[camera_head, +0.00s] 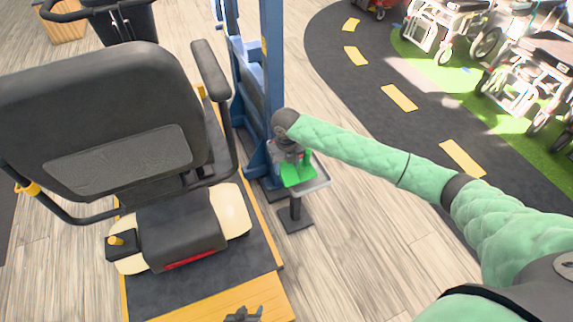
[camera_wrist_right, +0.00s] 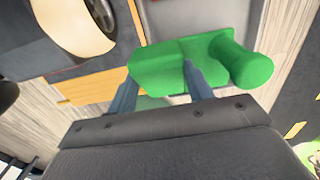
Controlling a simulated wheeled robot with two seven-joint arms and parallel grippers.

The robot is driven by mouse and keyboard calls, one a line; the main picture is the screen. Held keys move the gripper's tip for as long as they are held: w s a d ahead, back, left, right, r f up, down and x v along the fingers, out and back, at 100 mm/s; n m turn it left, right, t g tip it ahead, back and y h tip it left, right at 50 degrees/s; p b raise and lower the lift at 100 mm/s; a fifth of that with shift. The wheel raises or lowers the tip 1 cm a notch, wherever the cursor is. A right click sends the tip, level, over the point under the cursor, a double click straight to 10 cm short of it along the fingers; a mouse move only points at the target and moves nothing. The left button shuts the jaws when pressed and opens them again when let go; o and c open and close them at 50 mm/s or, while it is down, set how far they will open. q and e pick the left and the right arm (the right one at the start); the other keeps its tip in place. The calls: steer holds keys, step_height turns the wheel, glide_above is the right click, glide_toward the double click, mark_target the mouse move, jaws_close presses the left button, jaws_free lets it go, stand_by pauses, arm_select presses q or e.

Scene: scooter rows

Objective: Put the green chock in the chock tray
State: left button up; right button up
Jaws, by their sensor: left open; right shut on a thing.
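The green chock (camera_head: 298,176) is in my right gripper (camera_head: 290,158), which is shut on it. In the head view it overlaps the grey chock tray (camera_head: 319,184), a small tray on a post stand. I cannot tell whether it touches the tray floor. In the right wrist view the chock (camera_wrist_right: 158,68) lies across both fingers, with its rounded end to the right. A grey surface, likely the tray (camera_wrist_right: 190,16), shows beyond it. My left gripper (camera_head: 243,314) is open and empty at the bottom edge of the head view, partly cut off.
A mobility scooter (camera_head: 110,130) stands on a dark platform with a yellow edge (camera_head: 262,222), left of the tray. A blue post (camera_head: 272,60) rises just behind the tray. Wheelchairs (camera_head: 520,75) stand at the far right. Wooden floor right of the stand is clear.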

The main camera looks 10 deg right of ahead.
steer(key=shift+f, duration=0.55)
steer(key=o, duration=1.2)
